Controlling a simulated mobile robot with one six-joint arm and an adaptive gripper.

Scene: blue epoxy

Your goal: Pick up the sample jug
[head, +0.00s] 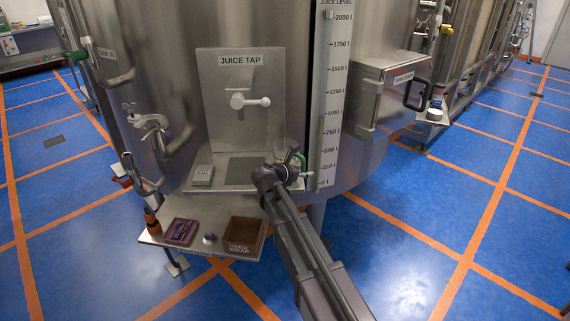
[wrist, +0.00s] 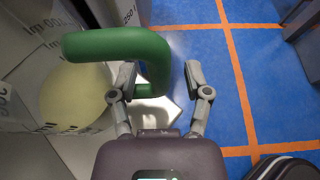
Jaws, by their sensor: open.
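The sample jug (head: 281,156) stands at the right end of the shelf under the juice tap, partly hidden behind my gripper (head: 299,165). Its clear body shows at the left of the wrist view, with pale yellow (wrist: 75,97) inside and printed marks. Its green handle (wrist: 115,45) reaches right, and its outer bar lies between the two fingers of my gripper (wrist: 160,80). The fingers are open, with a clear gap on the right side. The left finger is close to the handle; I cannot tell whether they touch.
The juice tap (head: 245,101) is on the steel tank above the shelf. A small grey block (head: 203,175) sits on the shelf's left. The lower tray (head: 155,239) holds a purplish dish (head: 181,231) and a brown box (head: 243,233).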

